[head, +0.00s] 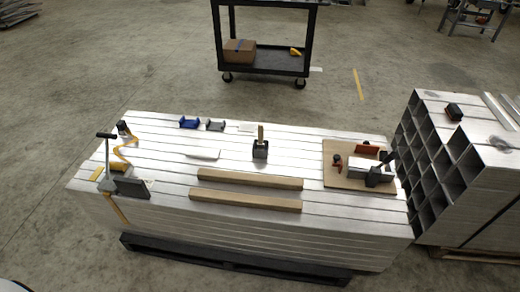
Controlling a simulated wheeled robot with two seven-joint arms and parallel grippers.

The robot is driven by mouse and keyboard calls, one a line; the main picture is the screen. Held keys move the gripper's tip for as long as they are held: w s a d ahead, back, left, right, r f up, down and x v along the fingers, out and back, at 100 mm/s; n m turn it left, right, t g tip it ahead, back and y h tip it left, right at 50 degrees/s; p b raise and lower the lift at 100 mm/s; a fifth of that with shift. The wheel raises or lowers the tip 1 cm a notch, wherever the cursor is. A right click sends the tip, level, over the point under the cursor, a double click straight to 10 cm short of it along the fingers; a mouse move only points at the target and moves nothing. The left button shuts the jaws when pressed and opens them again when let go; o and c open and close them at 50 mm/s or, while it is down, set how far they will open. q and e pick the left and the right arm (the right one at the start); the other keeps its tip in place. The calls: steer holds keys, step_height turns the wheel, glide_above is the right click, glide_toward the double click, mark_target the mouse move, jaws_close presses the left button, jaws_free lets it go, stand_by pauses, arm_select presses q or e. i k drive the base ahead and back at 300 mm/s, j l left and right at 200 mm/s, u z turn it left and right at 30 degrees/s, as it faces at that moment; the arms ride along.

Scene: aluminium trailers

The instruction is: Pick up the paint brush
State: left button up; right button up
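What looks like the paint brush (261,132) stands upright in a small dark holder (260,151) near the middle of the stacked aluminium bars. Only its light-brown handle shows above the holder; its lower end is hidden. Neither of my grippers is in the head view.
Two wooden beams (249,180) lie in front of the holder. A board with tools (340,181) lies at right, and a grey-handled tool with an orange strap (107,160) stands at left. Blue (189,122) and grey clamp-like pieces lie behind. A rack of square tubes (431,170) adjoins on the right.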

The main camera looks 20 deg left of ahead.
mark_target(260, 145)
steer(key=i+j, duration=0.15)
steer(key=i, duration=0.15)
steer(key=i+j, duration=0.15)
steer(key=i, duration=0.15)
steer(key=u, duration=1.55)
